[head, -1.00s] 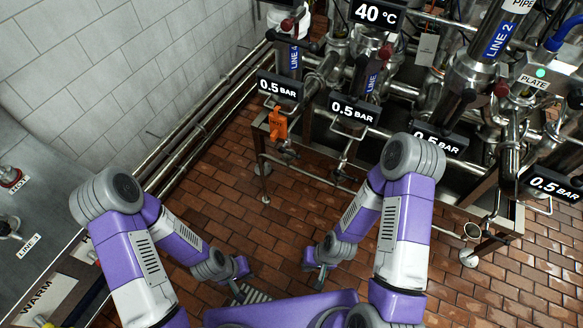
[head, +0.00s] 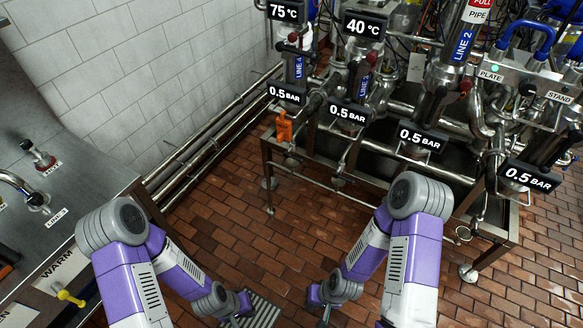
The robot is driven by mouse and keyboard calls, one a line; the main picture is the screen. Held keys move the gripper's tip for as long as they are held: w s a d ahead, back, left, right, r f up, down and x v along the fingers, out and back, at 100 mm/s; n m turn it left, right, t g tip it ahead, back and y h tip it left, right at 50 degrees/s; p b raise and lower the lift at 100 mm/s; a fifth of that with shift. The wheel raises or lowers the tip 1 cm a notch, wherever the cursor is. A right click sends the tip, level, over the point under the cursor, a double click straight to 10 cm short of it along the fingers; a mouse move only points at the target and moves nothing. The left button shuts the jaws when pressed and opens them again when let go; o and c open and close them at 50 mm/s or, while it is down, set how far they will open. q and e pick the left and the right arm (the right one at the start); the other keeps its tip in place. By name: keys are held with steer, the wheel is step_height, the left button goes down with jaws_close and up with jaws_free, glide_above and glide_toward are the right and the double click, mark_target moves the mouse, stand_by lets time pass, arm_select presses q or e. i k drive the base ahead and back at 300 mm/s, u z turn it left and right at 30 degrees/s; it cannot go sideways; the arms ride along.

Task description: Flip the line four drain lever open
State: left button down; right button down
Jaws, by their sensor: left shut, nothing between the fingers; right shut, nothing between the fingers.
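The line four pipe with its blue LINE 4 label (head: 298,68) stands at the back, above the left end of the valve frame. My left gripper (head: 236,318) is low at the bottom of the head view, shut and empty. My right gripper (head: 325,314) is also low, to its right, shut and empty. Both are well apart from the valves.
The metal frame (head: 268,182) carries several lines with pressure displays. A steel counter (head: 70,190) stands at left, pipes (head: 215,140) run along the wall, and a floor grate (head: 262,312) is near my grippers. The brick floor (head: 290,240) between is clear.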

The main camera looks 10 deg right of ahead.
mark_target(296, 158)
steer(key=u, duration=0.4)
steer(key=i, duration=1)
steer(key=u, duration=0.05)
